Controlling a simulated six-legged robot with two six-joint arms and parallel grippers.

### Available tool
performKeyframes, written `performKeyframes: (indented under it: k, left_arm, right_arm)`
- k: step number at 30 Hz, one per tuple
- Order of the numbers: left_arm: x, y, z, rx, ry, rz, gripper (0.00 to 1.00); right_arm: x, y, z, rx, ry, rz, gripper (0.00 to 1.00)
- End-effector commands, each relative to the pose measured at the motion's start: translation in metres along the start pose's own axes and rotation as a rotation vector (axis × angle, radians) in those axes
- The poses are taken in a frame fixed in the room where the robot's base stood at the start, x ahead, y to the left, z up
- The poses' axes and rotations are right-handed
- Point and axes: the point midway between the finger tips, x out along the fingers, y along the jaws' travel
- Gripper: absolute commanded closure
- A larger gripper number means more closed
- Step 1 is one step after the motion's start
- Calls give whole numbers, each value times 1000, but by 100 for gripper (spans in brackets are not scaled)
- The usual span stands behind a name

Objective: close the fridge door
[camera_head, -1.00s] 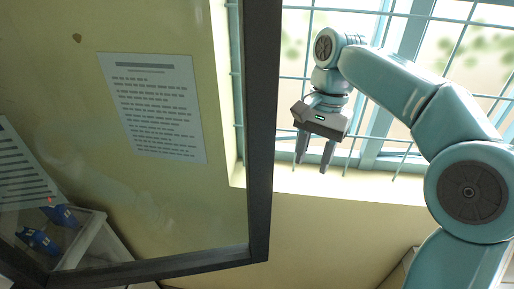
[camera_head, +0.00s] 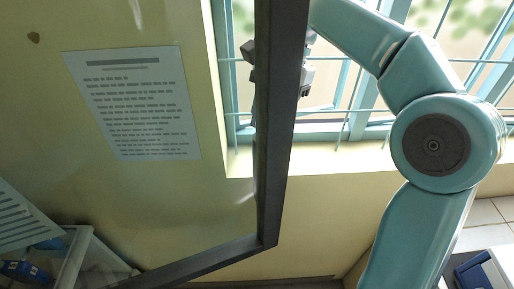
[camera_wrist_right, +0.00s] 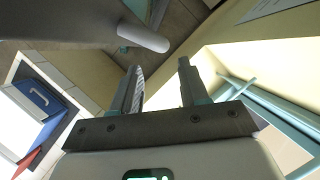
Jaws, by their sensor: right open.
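The fridge door (camera_head: 272,150) stands open in the head view, a clear pane in a dark frame that fills the left half. The wall shows through the pane. My right arm reaches in from the right, and its gripper is partly hidden behind the upright frame bar, with small parts showing on both sides. In the right wrist view my right gripper (camera_wrist_right: 158,68) is open, with nothing between its fingers. A grey bar with a rounded end (camera_wrist_right: 150,38) lies just beyond the fingertips; I cannot tell whether it belongs to the door. My left gripper is out of view.
A barred window (camera_head: 345,100) and its ledge lie behind my right arm. A printed notice (camera_head: 135,105) hangs on the wall. A white bin with blue items (camera_head: 75,255) shows at lower left. A blue-and-white box (camera_head: 480,270) sits at lower right.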

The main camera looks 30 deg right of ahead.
Motion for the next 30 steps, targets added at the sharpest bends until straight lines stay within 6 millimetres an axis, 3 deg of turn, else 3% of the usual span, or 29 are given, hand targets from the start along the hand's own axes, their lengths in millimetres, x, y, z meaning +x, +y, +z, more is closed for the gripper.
performKeyframes:
  k: [12, 23, 24, 28, 30]
  left_arm:
    - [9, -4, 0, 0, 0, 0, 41]
    - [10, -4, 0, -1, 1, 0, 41]
    - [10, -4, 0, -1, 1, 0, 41]
    - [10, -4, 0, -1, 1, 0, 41]
    - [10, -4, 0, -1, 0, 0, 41]
  right_arm:
    - [62, 2, -4, 2, -1, 3, 56]
    - [72, -1, -3, 2, 0, 0, 56]
    - [72, -1, -3, 2, 0, 0, 59]
    - [72, -2, -2, 1, 0, 1, 100]
    - [72, -2, -2, 1, 0, 0, 100]
